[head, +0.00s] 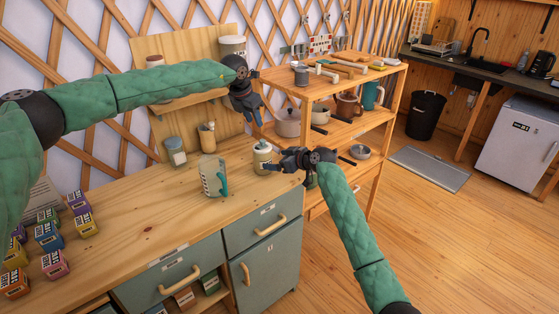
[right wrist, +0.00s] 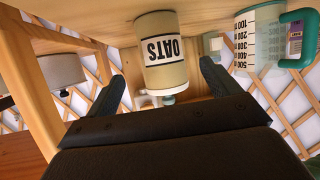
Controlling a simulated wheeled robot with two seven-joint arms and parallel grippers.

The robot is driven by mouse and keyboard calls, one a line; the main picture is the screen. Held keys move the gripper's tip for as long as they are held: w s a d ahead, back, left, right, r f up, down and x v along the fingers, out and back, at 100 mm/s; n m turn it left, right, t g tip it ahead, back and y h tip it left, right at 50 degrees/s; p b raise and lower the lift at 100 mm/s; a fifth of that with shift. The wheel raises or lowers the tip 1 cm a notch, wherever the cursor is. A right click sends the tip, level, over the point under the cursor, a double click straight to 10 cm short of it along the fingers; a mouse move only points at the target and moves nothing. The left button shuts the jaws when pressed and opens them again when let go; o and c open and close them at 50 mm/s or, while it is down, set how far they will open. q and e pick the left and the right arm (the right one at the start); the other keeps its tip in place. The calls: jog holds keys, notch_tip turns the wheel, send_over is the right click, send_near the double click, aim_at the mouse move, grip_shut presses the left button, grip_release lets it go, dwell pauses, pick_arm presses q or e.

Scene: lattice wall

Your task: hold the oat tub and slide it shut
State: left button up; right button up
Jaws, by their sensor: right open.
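The oat tub (head: 262,158) stands upright on the wooden counter. In the right wrist view, which is upside down, the tub (right wrist: 165,60) shows a pale label reading OATS and a tan body. A pale lid piece (right wrist: 168,100) shows at its top end, with a small knob-like part sticking out to one side; how far the lid is open I cannot tell. My right gripper (head: 284,158) is open beside the tub, which appears between its two fingers in the wrist view.
A clear measuring jug (head: 213,178) with a teal handle stands left of the tub. A glass jar (head: 175,152) and a utensil holder (head: 207,138) stand behind. Several small boxes (head: 48,236) sit at the left. A wooden shelf rack (head: 345,130) stands close at the right.

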aim_at(264, 159)
jog(key=shift+x, duration=3.85)
jog(key=shift+a, duration=0.1)
jog(key=c, duration=1)
jog(key=shift+c, duration=0.2)
